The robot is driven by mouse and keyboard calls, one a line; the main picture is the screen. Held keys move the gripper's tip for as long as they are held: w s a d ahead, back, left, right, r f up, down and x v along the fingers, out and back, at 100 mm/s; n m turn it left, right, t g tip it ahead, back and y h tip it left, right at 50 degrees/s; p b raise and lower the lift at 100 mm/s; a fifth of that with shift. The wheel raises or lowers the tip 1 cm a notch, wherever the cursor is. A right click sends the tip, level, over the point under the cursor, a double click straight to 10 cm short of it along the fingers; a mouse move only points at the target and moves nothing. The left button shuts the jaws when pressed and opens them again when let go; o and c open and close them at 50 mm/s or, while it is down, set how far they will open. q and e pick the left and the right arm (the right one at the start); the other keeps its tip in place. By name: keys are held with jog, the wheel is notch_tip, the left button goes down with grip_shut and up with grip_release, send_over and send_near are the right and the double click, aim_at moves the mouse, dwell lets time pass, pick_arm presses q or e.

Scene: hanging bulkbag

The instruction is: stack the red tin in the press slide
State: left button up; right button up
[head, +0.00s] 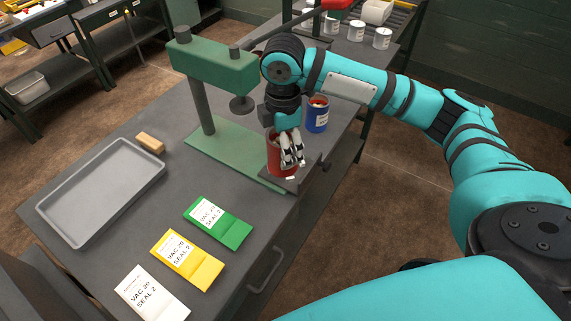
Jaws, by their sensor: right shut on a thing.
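The red tin (273,156) stands upright at the front right of the green press (215,65), on or just above a dark plate (304,178) that looks like the press slide. My right gripper (291,163) points down and is shut on the red tin; its fingers cover the tin's right side. Whether the tin's bottom touches the plate is hard to tell. My left gripper is not in view.
A blue tin (317,115) stands close behind the gripper. A grey tray (100,190), a tan block (150,143) and green (218,222), yellow (187,260) and white (150,293) packets lie on the bench. White tins (356,31) stand farther back.

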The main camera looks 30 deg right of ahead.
jog(key=w+d+r+n+p, duration=0.15)
jog(key=w+d+n, duration=0.35)
jog(key=n, duration=0.8)
jog(key=f+p, duration=0.1)
jog(key=f, duration=0.5)
jog(key=a+f+p, duration=0.1)
jog(key=f, duration=0.3)
jog(key=shift+w+p, duration=0.25)
jog(key=shift+p, duration=0.1)
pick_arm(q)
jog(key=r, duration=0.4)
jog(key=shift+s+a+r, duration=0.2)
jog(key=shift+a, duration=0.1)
pick_arm(e)
jog(key=shift+f, duration=0.15)
jog(key=shift+f, duration=0.2)
jog(key=shift+f, duration=0.15)
jog(key=o, duration=1.5)
